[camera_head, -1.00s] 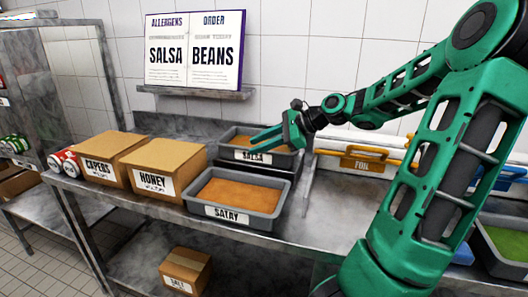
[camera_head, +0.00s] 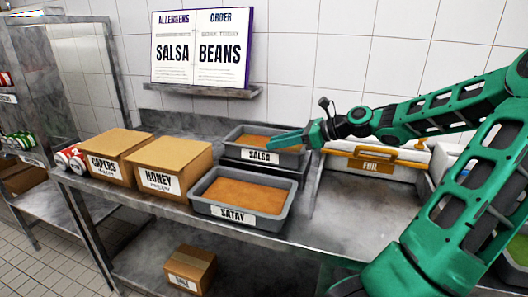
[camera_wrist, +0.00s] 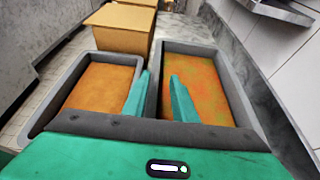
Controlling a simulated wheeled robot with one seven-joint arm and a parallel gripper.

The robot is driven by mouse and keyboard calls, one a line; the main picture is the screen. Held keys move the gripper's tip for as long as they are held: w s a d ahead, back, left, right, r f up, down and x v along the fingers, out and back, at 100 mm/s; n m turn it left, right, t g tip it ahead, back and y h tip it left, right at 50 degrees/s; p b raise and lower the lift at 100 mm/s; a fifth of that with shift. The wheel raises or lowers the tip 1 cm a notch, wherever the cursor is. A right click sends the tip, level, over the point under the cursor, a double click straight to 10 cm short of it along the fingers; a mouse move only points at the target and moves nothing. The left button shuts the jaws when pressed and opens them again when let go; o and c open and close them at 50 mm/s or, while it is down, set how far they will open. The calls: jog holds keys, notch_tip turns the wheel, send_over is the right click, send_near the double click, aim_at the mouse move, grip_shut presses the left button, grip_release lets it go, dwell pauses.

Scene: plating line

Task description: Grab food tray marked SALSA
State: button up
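The SALSA tray (camera_head: 232,151) is a grey tray of orange-brown food at the back of the steel counter, its white label facing front. It shows on the right in the wrist view (camera_wrist: 188,48). The SATAY tray (camera_head: 283,201) sits in front of it, and on the left in the wrist view (camera_wrist: 118,57). My gripper (camera_head: 274,143) is at the SALSA tray's right part. In the wrist view my gripper (camera_wrist: 159,76) is open, one finger over the SALSA food and the other near the gap between the trays. The tray's side wall shows between the fingers. Contact is unclear.
CAPERS (camera_head: 118,143) and HONEY (camera_head: 170,155) boxes stand left of the trays. A FOIL box (camera_head: 372,166) is on the right by the wall. An open book (camera_head: 200,50) reading SALSA and BEANS rests on a shelf above. A smaller box (camera_head: 190,268) is below the counter.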

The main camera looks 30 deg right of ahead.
jog(key=x, duration=0.5)
jog(key=shift+s+f, duration=0.2)
grip_shut()
jog(key=shift+r, duration=0.1)
dwell(1.1)
